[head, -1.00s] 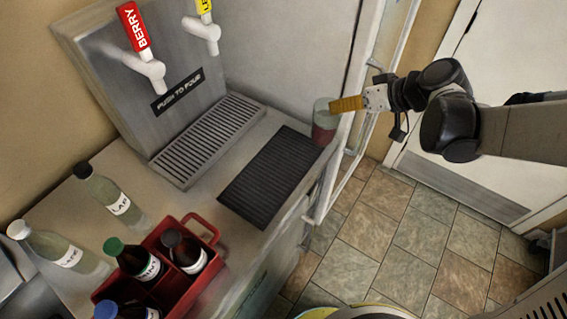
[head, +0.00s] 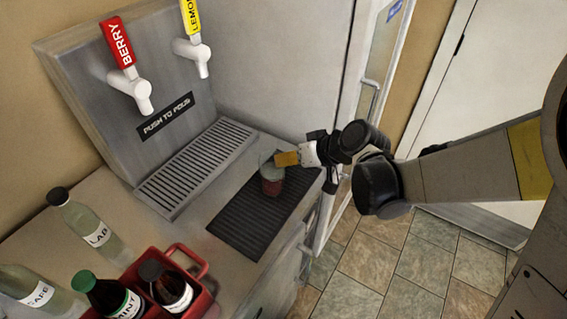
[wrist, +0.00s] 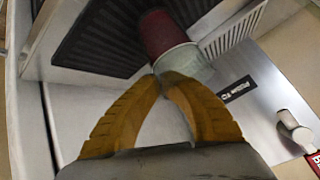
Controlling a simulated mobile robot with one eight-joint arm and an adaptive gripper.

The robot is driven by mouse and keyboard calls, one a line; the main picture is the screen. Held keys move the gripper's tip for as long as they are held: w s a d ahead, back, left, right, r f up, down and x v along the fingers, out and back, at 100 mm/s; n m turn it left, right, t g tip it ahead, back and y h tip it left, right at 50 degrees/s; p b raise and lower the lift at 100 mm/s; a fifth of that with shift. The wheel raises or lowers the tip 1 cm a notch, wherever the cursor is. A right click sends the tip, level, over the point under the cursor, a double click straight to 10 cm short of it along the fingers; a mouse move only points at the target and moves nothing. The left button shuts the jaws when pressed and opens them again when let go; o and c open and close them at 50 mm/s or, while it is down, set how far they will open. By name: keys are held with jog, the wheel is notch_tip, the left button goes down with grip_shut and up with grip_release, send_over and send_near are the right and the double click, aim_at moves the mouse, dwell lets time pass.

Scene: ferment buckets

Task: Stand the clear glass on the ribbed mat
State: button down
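The clear glass (head: 271,182) holds a dark red drink and looks close to upright. In the head view it shows over the middle of the ribbed mat (head: 232,229), a black mat on the counter. I cannot tell whether its base touches the mat. My gripper (head: 285,159) has yellow fingers and is shut on the glass near its clear rim. In the wrist view the fingertips (wrist: 166,80) meet at the glass (wrist: 165,38), with the black mat (wrist: 95,35) behind it.
A tap unit (head: 120,115) with BERRY and LEMON handles stands at the back left above a slotted drip tray (head: 160,200). A red caddy (head: 197,262) with bottles and loose bottles (head: 95,232) stand at the front left. An open glass door (head: 372,90) is on the right.

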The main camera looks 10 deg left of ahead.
jog(key=c, duration=1.6)
grip_release()
jog(key=shift+d, duration=0.1)
jog(key=p+v, duration=0.4)
jog(key=v, duration=0.8)
jog(key=s+d+r+m+t+h, duration=0.1)
jog(key=s+d+m+h, duration=0.1)
jog(key=d, duration=0.4)
jog(key=s+d+r+m+t+h, duration=0.1)
jog(key=s+d+r+m+h, duration=0.1)
jog(key=s+d, duration=0.4)
jog(key=s+d+r+m+h, duration=0.2)
jog(key=s+d+m+h, duration=0.1)
jog(key=d, duration=0.5)
jog(key=shift+s+r+t+h, duration=0.1)
jog(key=shift+s+t+h, duration=0.3)
jog(key=shift+h, duration=0.5)
jog(key=shift+f+b, duration=0.3)
jog(key=shift+f, duration=0.25)
